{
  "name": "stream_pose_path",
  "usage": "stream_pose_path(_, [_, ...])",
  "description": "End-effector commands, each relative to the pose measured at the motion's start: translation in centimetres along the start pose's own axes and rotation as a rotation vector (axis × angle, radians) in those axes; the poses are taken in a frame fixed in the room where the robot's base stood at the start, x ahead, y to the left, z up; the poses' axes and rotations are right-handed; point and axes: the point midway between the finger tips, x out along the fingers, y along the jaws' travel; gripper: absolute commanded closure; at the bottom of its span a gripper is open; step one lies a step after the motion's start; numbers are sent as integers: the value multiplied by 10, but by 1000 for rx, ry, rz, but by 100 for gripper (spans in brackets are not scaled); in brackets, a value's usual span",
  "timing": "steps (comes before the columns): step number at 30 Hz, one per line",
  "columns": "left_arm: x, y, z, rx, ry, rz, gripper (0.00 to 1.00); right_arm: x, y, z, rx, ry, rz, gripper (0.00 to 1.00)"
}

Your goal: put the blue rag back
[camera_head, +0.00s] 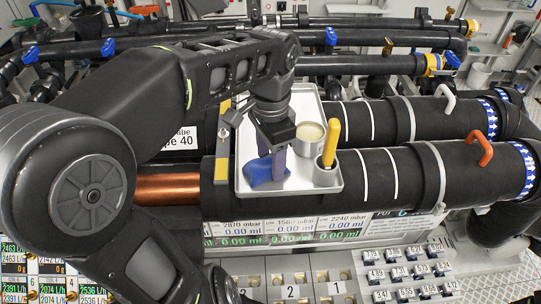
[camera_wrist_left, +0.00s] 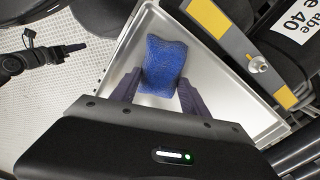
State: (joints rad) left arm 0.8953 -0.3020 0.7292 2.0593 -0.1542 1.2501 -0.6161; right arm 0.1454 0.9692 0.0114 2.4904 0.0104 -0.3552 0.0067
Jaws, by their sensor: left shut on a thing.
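The blue rag (camera_head: 262,171) lies bunched at the left side of a grey metal tray (camera_head: 300,188). My left gripper (camera_head: 272,166) comes down over the tray, with its fingers at the rag. In the left wrist view the rag (camera_wrist_left: 163,66) sits between the two fingers of the left gripper (camera_wrist_left: 158,88), which is shut on it. I cannot tell whether the rag is lifted clear of the tray floor.
A tin (camera_head: 308,141) and a cup with a yellow-handled tool (camera_head: 330,145) stand in the tray's right part. Thick black pipes (camera_head: 400,170) run on both sides. A yellow-and-grey bar (camera_head: 223,152) borders the tray's left. Gauges and buttons lie in front.

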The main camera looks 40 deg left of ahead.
Motion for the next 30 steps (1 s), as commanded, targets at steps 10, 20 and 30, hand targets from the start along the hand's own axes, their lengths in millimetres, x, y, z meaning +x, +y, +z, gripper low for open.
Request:
stream_pose_path(10, [3, 0, 0, 0, 0, 0, 40, 2, 1, 0, -1, 1, -1, 64])
stream_pose_path(20, [3, 0, 0, 0, 0, 0, 25, 2, 0, 0, -1, 1, -1, 64])
stream_pose_path(30, [-16, 0, -1, 2, 3, -2, 25, 2, 1, 0, 0, 0, 0, 64])
